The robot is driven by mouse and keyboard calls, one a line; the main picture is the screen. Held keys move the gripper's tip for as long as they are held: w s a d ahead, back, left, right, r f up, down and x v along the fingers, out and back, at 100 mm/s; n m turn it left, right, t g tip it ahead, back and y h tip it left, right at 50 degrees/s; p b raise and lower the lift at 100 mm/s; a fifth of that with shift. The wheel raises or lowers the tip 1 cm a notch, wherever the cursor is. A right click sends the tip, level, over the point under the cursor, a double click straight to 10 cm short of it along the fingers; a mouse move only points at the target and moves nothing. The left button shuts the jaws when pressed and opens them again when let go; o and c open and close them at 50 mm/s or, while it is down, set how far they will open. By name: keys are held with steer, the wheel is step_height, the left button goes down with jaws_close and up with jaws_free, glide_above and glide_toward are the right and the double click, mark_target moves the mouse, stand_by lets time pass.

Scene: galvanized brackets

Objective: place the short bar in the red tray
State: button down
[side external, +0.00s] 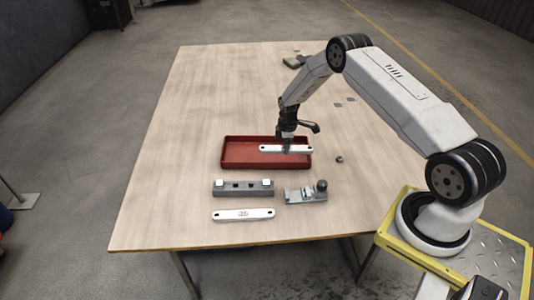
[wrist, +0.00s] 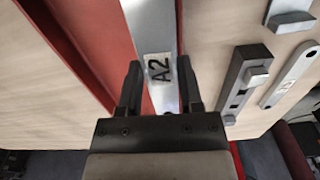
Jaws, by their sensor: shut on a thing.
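My gripper (side external: 287,147) is shut on a pale metal bar (side external: 270,149) with a hole near its end. I cannot tell whether the bar touches the tray floor. The tray shows no other part in it.
A second pale bar (side external: 243,215) lies at the table's front. Between it and the tray stand a grey block (side external: 243,188) with white pieces on it and a grey fixture (side external: 304,195) with a dark knob. A small dark part (side external: 339,159) lies right of the tray. The table's left is clear.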

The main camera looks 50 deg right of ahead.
mark_target(281, 160)
steer(key=shift+w+d+f, duration=0.2)
steer(key=shift+w+f, duration=0.35)
steer(key=shift+f, duration=0.1)
steer(key=shift+w+d+f, duration=0.2)
steer(key=shift+w+f, duration=0.35)
steer(key=shift+f, duration=0.1)
steer(key=shift+w+d+f, duration=0.1)
steer(key=shift+w+f, duration=0.1)
steer(key=shift+f, duration=1.7)
steer(key=shift+f, duration=0.1)
steer(key=shift+c, duration=1.2)
jaws_free()
